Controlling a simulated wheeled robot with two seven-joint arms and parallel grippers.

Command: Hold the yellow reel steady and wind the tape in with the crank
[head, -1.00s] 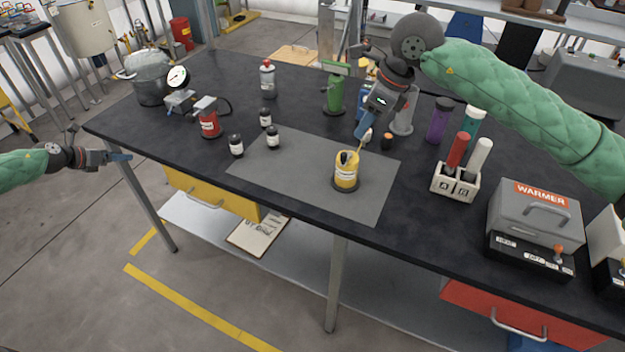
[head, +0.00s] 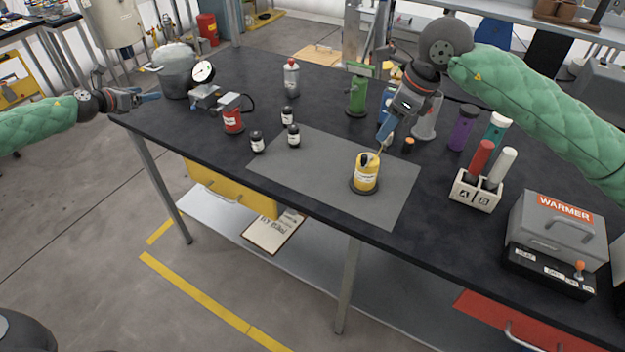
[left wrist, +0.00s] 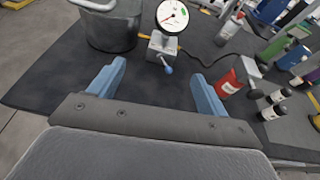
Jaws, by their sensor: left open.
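The yellow reel (head: 366,175) stands upright on a dark round base on the grey mat (head: 315,172). A dark spot shows on its upper side. A thin yellow piece (head: 380,149) rises from its top towards my right gripper (head: 385,137); I cannot tell whether it is the crank or the tape. The right fingertips are just above the reel, and whether they grip that piece is unclear. My left gripper (head: 150,97) is open and empty at the table's left end, far from the reel. The left wrist view shows its spread blue fingers (left wrist: 159,76) with nothing between them.
A metal pot (head: 178,72) and a gauge (head: 203,72) stand near my left gripper. A tube rack (head: 474,192) and warmer (head: 555,235) are at right. The mat's front is clear.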

